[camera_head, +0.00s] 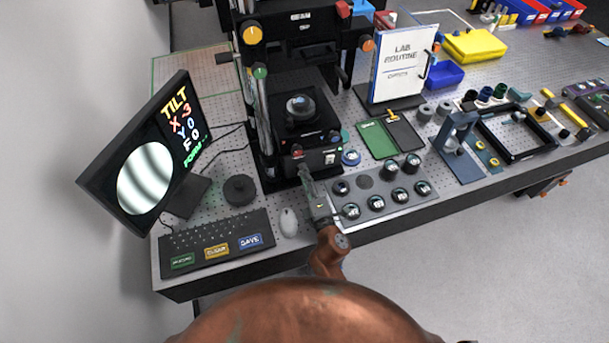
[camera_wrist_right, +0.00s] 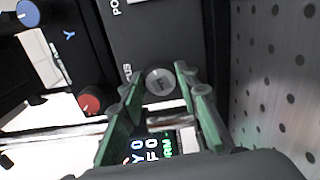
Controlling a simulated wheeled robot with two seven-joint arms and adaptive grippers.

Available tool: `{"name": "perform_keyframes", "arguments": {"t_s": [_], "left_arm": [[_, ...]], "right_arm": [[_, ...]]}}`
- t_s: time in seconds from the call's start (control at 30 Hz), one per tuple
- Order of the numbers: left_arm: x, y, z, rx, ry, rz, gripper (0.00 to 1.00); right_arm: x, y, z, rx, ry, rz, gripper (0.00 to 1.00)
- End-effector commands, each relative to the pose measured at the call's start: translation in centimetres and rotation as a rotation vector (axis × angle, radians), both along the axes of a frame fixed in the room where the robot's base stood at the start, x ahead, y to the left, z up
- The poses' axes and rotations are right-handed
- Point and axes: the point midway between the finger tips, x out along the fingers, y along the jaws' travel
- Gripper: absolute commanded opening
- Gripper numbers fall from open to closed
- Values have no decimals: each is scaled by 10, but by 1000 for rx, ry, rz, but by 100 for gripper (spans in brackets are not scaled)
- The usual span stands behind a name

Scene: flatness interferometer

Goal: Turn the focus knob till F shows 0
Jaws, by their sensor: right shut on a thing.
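The focus knob (camera_wrist_right: 160,82), a grey round knob marked F, sits on the dark front panel of the interferometer. My right gripper (camera_wrist_right: 158,92) is shut on it, with one green finger on each side. In the head view my right gripper (camera_head: 306,174) reaches the front of the interferometer base (camera_head: 322,157) and hides the knob there. The monitor (camera_head: 140,150) at the left reads TILT, X 3, Y 0, F 0, with a FORM line below. Its round fringe picture shows broad, slightly curved dark and light bands. My left gripper is not in view.
A red knob (camera_wrist_right: 91,103) and a blue knob (camera_wrist_right: 28,13) are near the gripper in the wrist view. A mouse (camera_head: 289,222) and keyboard (camera_head: 215,243) lie left of my arm. A tray of round optics (camera_head: 376,203) lies close on its right.

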Motion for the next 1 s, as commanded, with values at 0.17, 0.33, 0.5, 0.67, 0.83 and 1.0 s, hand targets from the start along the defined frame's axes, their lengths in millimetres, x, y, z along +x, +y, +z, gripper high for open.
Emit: {"name": "perform_keyframes", "arguments": {"t_s": [0.17, 0.33, 0.5, 0.67, 0.83, 1.0], "left_arm": [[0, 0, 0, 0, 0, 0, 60], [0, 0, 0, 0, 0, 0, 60], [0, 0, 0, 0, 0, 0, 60], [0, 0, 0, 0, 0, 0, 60], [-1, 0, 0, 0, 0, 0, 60], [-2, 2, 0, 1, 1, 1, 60]], "right_arm": [[0, 0, -1, 2, 3, -1, 5], [0, 0, -1, 2, 4, -1, 5], [0, 0, -1, 1, 2, -1, 40], [0, 0, -1, 2, 2, 0, 47], [0, 0, 0, 2, 2, 0, 47], [-8, -3, -1, 1, 1, 0, 47]]}}
